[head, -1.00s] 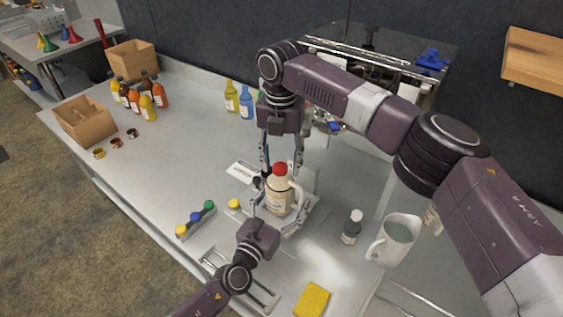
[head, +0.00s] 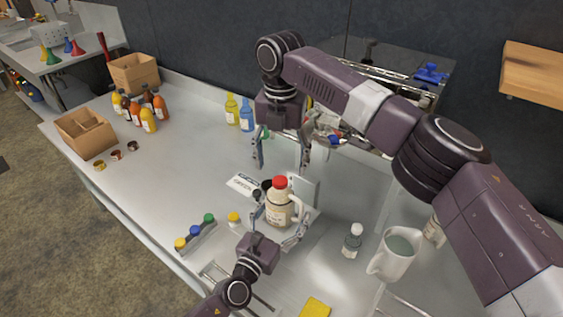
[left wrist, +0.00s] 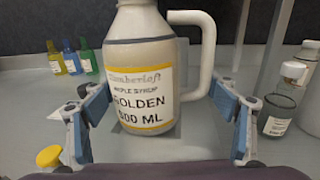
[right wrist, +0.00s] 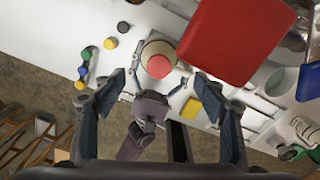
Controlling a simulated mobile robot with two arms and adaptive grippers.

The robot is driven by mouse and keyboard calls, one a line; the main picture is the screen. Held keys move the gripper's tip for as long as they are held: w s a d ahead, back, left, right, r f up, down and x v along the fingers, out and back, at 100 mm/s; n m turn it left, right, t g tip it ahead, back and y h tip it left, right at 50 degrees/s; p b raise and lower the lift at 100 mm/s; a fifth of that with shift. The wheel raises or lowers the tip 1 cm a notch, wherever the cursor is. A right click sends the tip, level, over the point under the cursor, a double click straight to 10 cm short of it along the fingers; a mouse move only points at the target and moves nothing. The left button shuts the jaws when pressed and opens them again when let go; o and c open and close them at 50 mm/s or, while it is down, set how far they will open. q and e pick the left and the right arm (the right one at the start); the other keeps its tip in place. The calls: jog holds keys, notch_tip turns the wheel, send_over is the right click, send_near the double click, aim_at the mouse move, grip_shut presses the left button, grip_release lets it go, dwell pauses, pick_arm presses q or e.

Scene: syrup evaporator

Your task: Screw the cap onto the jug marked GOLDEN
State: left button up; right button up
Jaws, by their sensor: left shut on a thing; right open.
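The cream jug (head: 279,211) stands upright on the steel table; its GOLDEN label (left wrist: 142,100) faces the left wrist camera. A red cap (head: 280,182) sits on top of the jug's mouth; from above it shows as a red disc (right wrist: 159,67) in the right wrist view. How tightly it sits cannot be told. My left gripper (head: 280,222) is shut on the jug's body, one finger on each side, also in the left wrist view (left wrist: 160,103). My right gripper (head: 281,164) is open and empty above the cap, fingers pointing down.
Coloured caps (head: 195,231) lie left of the jug. A large red surface (right wrist: 232,38) fills the right wrist view's upper right.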

pick_arm(q)
jog(key=shift+w+a+f, duration=0.1)
jog(key=shift+w+a, duration=0.05)
jog(key=shift+a, duration=0.15)
pick_arm(e)
notch_tip(320, 180, up, 12)
dwell(0.3)
jog(key=shift+d, duration=0.1)
pick_arm(q)
jog(key=o, duration=2.4)
pick_arm(e)
jog(key=shift+w+a, duration=0.1)
jog(key=shift+a, duration=0.1)
pick_arm(q)
jog(key=shift+o, duration=0.2)
jog(key=shift+d, duration=0.1)
jog(key=shift+s, duration=0.3)
jog(key=v, duration=1.1)
jog(key=shift+s+a, duration=0.15)
jog(key=shift+a, duration=0.1)
pick_arm(e)
jog(key=shift+d, duration=0.1)
